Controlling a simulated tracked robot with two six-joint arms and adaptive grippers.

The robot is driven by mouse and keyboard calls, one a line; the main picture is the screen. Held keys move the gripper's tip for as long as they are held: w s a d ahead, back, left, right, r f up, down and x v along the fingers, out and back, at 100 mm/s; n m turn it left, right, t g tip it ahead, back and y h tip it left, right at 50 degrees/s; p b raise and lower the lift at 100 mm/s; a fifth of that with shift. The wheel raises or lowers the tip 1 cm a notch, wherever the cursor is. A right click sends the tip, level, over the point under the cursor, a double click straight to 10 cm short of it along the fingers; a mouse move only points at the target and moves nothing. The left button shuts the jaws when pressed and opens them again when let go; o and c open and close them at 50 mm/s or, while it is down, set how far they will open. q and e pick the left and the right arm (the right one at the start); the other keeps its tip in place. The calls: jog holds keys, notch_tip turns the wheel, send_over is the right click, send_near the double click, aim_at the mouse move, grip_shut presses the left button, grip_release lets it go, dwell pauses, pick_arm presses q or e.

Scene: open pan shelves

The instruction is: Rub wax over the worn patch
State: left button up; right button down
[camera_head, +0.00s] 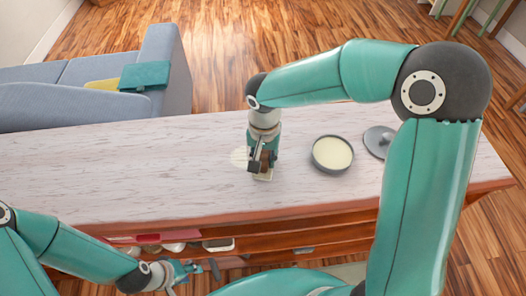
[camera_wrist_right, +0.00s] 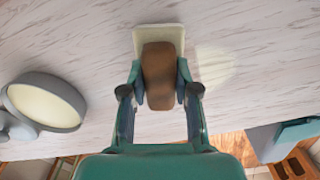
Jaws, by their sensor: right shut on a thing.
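My right gripper (camera_head: 262,165) is shut on the brown handle of an applicator with a cream pad (camera_head: 264,177). In the right wrist view the gripper's fingers (camera_wrist_right: 158,98) clasp both sides of the brown handle (camera_wrist_right: 158,72), and the cream pad (camera_wrist_right: 144,38) shows beyond it. The pad is at or just above the tabletop; I cannot tell if it touches. The pale worn patch (camera_head: 238,158) lies just beside the applicator; it also shows in the right wrist view (camera_wrist_right: 214,68). A round grey tin of cream wax (camera_head: 332,153) stands open to the right. My left gripper (camera_head: 200,270) is open and empty.
The grey tin lid (camera_head: 380,141) lies right of the tin, near my right arm. The pale wood-grain tabletop (camera_head: 130,175) is clear on the left. Below its front edge are open shelves with pans (camera_head: 218,244). A blue sofa (camera_head: 90,85) stands behind.

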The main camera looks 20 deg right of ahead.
jog(key=shift+s+a, duration=0.2)
jog(key=shift+s, duration=0.5)
jog(key=shift+w+a, duration=0.35)
jog(key=shift+a, duration=0.75)
jog(key=shift+w+a, duration=0.3)
jog(key=shift+a, duration=0.85)
jog(key=shift+w+a, duration=0.35)
jog(key=shift+a, duration=0.75)
jog(key=shift+w+d+r+p, duration=0.1)
jog(key=shift+w+d+p, duration=0.15)
jog(key=shift+w, duration=0.6)
jog(key=shift+w+d+p, duration=0.25)
jog(key=shift+w, duration=0.55)
jog(key=shift+w+d, duration=0.25)
jog(key=shift+w, duration=0.6)
